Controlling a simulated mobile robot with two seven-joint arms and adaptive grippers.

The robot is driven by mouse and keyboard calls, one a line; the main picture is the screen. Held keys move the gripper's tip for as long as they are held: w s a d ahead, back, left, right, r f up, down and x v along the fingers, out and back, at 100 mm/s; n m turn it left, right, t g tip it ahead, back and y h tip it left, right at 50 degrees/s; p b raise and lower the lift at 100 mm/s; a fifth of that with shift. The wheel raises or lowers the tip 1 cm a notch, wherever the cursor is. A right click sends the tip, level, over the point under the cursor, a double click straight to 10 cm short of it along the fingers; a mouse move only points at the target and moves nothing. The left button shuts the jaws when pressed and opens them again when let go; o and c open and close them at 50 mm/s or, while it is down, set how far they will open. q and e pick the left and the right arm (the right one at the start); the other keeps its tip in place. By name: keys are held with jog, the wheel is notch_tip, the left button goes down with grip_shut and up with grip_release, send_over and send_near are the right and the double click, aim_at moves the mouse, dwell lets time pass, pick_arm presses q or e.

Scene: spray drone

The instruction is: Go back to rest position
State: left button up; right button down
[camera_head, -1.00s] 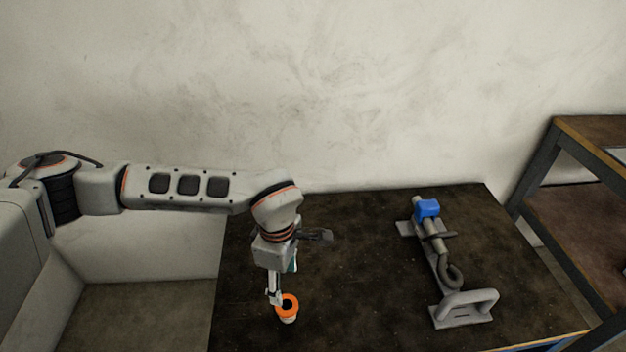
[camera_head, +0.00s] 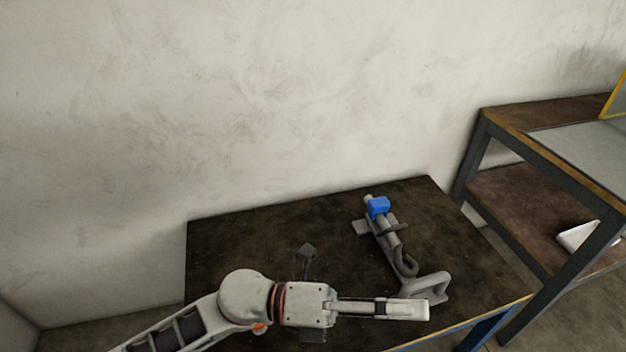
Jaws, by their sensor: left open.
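My left arm comes in from the bottom left, low over the dark table (camera_head: 235,230). My left gripper (camera_head: 366,278) is open, with one finger stretched to the right and the other pointing up the picture. Nothing shows between the fingers. The right-hand finger overlaps the near end of the grey tool stand in the picture; I cannot tell whether they touch. A small orange patch (camera_head: 260,328) shows beneath my wrist, mostly hidden; it may be the orange-topped object. My right gripper is not in view.
The grey stand (camera_head: 432,286) holds a tube-like grey tool with a blue block (camera_head: 378,207) at the table's right side. A metal-framed shelf (camera_head: 520,115) stands to the right, with a white item (camera_head: 578,237) on its lower level. The table's back left is bare.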

pick_arm(q)
jog(key=w+a+r+n+t+h, duration=0.2)
jog(key=w+a+n+t, duration=0.1)
jog(key=w+n+t, duration=0.45)
jog(key=w+a+f+n+t+y+p, duration=0.1)
jog(key=w+a+f+n+t+y, duration=0.2)
jog(key=a+f+n+t+y, duration=0.5)
jog(key=w+a+f+n+t+y+p, duration=0.1)
jog(key=w+a+f+n+t+y, duration=0.35)
jog(key=n, duration=0.75)
jog(key=s+a+f+n+g+y, duration=0.2)
jog(key=s+a+f+n, duration=0.1)
jog(key=s+a+f, duration=0.2)
jog(key=s+a+f+n+g+y, duration=0.2)
jog(key=s+a+f+n, duration=0.2)
jog(key=a+f, duration=0.2)
jog(key=s+a+f+n+g+y+p, duration=0.1)
jog(key=s+a+f+n, duration=0.3)
jog(key=f, duration=0.5)
jog(key=shift+s+a+g+y, duration=0.35)
jog(key=shift+s+a, duration=0.1)
jog(key=shift+a, duration=0.2)
jog(key=shift+s+a+g+y, duration=0.3)
jog(key=shift+s+a+g, duration=0.1)
jog(key=shift+a, duration=0.25)
jog(key=shift+s+a+f, duration=0.15)
jog(key=shift+s+f, duration=0.05)
jog(key=shift+s, duration=0.05)
